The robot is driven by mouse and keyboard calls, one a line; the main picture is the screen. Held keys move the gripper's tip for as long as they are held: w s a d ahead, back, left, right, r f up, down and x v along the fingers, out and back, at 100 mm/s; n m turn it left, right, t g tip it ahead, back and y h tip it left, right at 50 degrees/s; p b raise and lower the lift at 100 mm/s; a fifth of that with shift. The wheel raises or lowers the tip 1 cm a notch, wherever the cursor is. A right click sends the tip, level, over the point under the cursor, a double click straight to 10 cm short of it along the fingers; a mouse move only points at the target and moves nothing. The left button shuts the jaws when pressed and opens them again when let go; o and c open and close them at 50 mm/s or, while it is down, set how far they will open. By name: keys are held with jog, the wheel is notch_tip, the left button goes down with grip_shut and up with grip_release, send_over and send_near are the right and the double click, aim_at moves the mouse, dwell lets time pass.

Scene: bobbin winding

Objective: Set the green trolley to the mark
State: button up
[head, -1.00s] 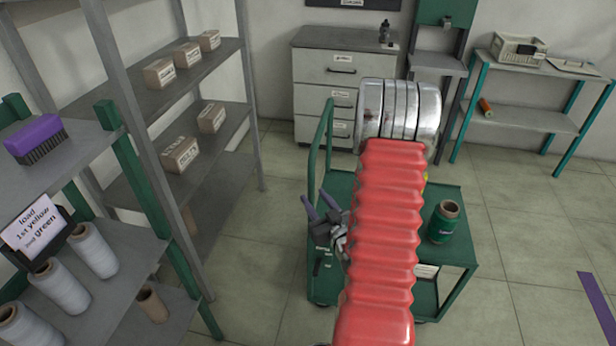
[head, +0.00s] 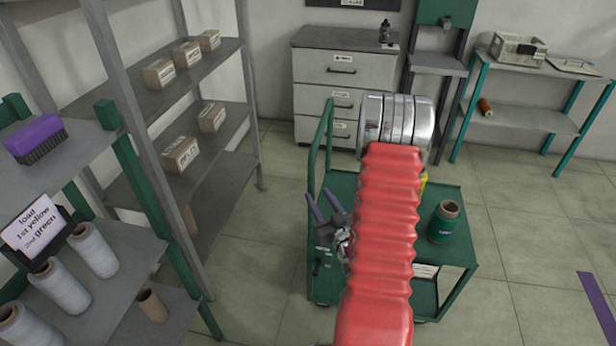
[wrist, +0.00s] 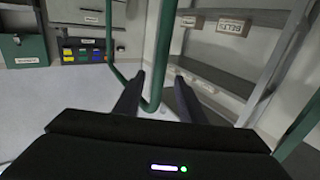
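The green trolley (head: 465,255) stands on the floor in the middle of the head view, partly hidden by my red arm. Its upright handle (head: 324,135) is at its left end. A green-labelled spool (head: 443,222) and a partly hidden yellow thing (head: 423,181) stand on its top. My gripper (head: 325,200) is open by the handle end. In the wrist view my gripper (wrist: 158,98) has its fingers apart, with the green handle tube (wrist: 157,70) appearing between them; contact cannot be told. A purple strip (head: 597,305) lies on the floor at far right.
Grey shelving (head: 190,95) with small boxes stands left of the trolley. A nearer rack at left holds white spools (head: 92,250), a purple brush (head: 36,140) and a sign (head: 35,230). A drawer cabinet (head: 340,75) and a teal-legged table (head: 530,115) stand behind.

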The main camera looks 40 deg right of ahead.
jog(key=x, duration=1.1)
jog(key=shift+c, duration=0.5)
jog(key=shift+a, duration=0.1)
grip_shut()
